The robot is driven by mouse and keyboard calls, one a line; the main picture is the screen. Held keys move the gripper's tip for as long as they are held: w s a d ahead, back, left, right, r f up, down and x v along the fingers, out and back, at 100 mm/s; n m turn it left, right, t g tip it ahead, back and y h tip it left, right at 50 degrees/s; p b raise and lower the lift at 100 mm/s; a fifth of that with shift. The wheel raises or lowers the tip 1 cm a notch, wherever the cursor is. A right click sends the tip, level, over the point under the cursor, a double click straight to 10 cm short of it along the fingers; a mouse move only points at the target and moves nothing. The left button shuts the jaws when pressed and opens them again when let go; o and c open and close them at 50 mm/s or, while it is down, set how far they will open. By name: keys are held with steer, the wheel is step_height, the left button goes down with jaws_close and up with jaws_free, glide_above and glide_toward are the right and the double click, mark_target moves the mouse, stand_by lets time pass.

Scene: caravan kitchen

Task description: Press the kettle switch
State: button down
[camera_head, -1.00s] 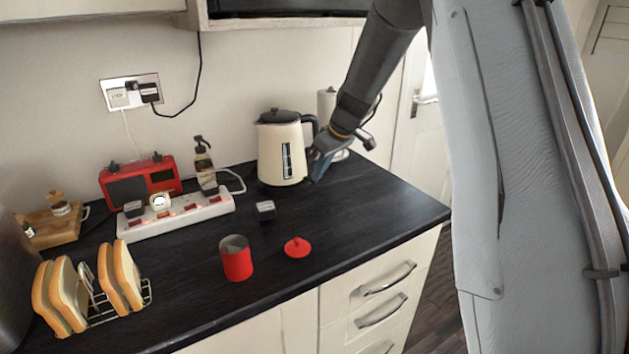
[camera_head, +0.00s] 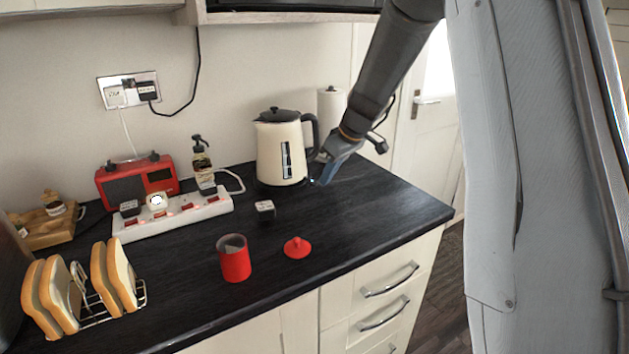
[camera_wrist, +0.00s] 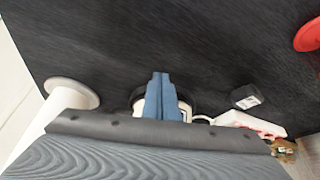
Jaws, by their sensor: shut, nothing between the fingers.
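The cream kettle (camera_head: 277,153) with a black lid and black handle stands upright at the back right of the dark worktop. Its switch is small, low on the handle side by my gripper, and I cannot make it out clearly. My gripper (camera_head: 325,181) is shut and empty, pointing down just right of the kettle's base. In the wrist view my gripper's blue fingers (camera_wrist: 160,80) are together over the worktop, in front of the kettle (camera_wrist: 138,104), which is mostly hidden behind them. I cannot tell whether the fingertips touch the kettle.
A paper towel roll (camera_head: 331,108) stands behind my gripper. A small dark cube (camera_head: 265,208), a red canister (camera_head: 235,260) and its red lid (camera_head: 298,247) lie nearer the front. A white power strip (camera_head: 172,216) is to the left. The worktop's right end is clear.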

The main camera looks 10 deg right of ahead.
steer(key=shift+r, duration=0.1)
steer(key=b+v, duration=0.1)
steer(key=v, duration=0.6)
steer(key=shift+r, duration=0.3)
steer(key=shift+s+d, duration=0.1)
